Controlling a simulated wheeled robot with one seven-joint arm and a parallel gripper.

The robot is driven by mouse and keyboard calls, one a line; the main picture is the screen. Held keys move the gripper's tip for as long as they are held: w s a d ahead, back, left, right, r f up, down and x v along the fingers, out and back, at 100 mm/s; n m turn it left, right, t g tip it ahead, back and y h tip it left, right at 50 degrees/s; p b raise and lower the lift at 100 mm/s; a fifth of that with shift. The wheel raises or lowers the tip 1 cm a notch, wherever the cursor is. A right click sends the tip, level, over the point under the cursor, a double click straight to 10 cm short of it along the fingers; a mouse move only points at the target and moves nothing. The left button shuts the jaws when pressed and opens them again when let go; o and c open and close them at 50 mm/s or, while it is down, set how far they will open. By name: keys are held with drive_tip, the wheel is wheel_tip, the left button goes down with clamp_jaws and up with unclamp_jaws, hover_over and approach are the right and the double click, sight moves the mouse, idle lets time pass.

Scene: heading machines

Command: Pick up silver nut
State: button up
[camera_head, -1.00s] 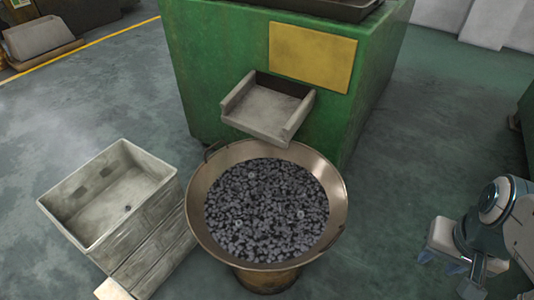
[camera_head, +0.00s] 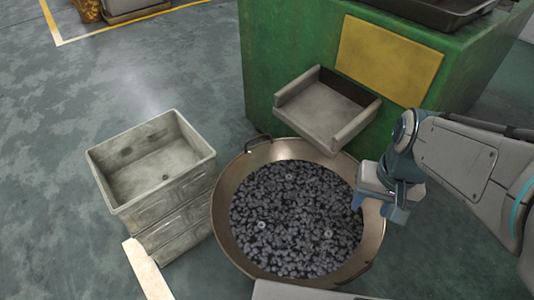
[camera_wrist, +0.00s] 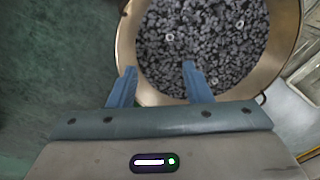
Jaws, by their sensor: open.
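A wide metal pan (camera_head: 224,215) is filled with many small dark grey metal pieces. Among them lie a few lighter, ring-shaped silver nuts: one left of the middle (camera_head: 262,225) and one to the right (camera_head: 328,233). In the wrist view silver nuts show at the upper middle (camera_wrist: 169,37), at the upper right (camera_wrist: 240,24) and near the right finger (camera_wrist: 214,80). My gripper (camera_head: 377,208) is above the pan's right rim, with its blue fingers apart and nothing between them. In the wrist view the gripper (camera_wrist: 159,70) overlaps the pan's near edge.
A green machine (camera_head: 280,60) with a grey chute (camera_head: 322,110) stands behind the pan, close to my arm. A stack of grey crates (camera_head: 150,133), the top one open, stands left of the pan. The floor beyond the crates at left is clear.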

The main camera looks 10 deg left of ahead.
drive_tip(key=w+a+f+m+g+y+b, duration=0.1)
drive_tip(key=w+a+f+m+y+b, duration=0.2)
drive_tip(key=f, duration=0.5)
drive_tip(key=w+a+f+m+g+y+b, duration=0.2)
drive_tip(key=w+a+f+m+y+b, duration=0.1)
drive_tip(key=f, duration=0.5)
drive_tip(key=w+a+f+m+g+y+b, duration=0.2)
drive_tip(key=w+a+f+m+y+b, duration=0.1)
drive_tip(key=f+m+y, duration=0.3)
drive_tip(key=shift+w+a+f+m, duration=0.55)
drive_tip(key=shift+w+f+m, duration=0.15)
drive_tip(key=shift+w+f, duration=0.15)
drive_tip(key=shift+a+f, duration=0.15)
drive_tip(key=shift+f, duration=0.1)
drive_tip(key=b, duration=0.2)
approach(262, 225)
drive_tip(key=shift+s+a+f, duration=0.3)
drive_tip(key=shift+a+f, duration=0.35)
drive_tip(key=shift+r+b+x, duration=0.15)
drive_tip(key=shift+b+x, duration=0.65)
drive_tip(key=shift+x, duration=0.8)
drive_tip(key=shift+r+b+x, duration=0.1)
drive_tip(key=shift+b+x, duration=0.65)
drive_tip(key=shift+x, duration=0.85)
drive_tip(key=shift+r, duration=0.1)
clamp_jaws()
